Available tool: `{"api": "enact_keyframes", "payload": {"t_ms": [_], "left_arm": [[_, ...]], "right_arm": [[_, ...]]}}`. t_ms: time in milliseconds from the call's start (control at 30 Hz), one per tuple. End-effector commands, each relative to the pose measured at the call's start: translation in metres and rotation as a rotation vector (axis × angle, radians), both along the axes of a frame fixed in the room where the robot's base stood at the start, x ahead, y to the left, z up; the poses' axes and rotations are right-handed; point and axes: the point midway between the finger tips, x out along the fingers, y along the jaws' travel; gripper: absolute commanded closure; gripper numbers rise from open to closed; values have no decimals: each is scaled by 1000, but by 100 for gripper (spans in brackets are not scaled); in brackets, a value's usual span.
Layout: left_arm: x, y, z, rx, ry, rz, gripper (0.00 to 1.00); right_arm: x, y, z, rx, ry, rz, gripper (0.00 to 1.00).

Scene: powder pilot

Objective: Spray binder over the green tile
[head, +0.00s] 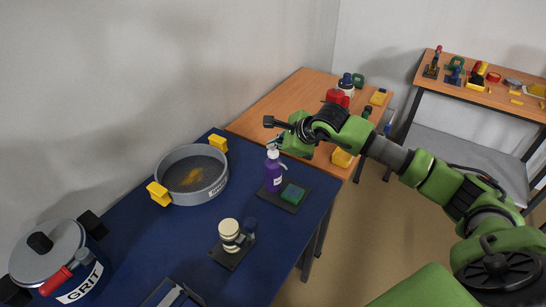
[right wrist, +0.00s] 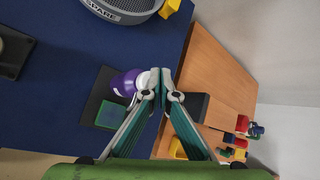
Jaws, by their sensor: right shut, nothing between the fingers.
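The green tile (head: 292,194) lies on that plate, right of the bottle. The right wrist view shows the bottle (right wrist: 124,83) and the tile (right wrist: 109,115) too. My right gripper (head: 272,144) is shut and empty at the bottle's white head. In the right wrist view its fingertips (right wrist: 159,80) meet just beside the head; I cannot tell whether they touch it. My left gripper is out of view.
A grey sieve (head: 177,190) with yellow handles holds orange powder. A lidded pot (head: 75,288) marked GRIT stands at the left. A stand with cream discs (head: 229,231) is at the front. The wooden table (head: 265,110) behind holds red and white containers.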

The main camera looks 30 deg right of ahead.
Motion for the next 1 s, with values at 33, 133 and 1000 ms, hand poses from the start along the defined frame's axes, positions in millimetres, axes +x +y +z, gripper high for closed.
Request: {"api": "enact_keyframes", "payload": {"t_ms": [33,133,1000], "left_arm": [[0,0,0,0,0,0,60],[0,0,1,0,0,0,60],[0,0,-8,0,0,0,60]], "right_arm": [[0,0,1,0,-1,-1,100],[0,0,1,0,-1,-1,100],[0,0,-7,0,-1,0,100]]}}
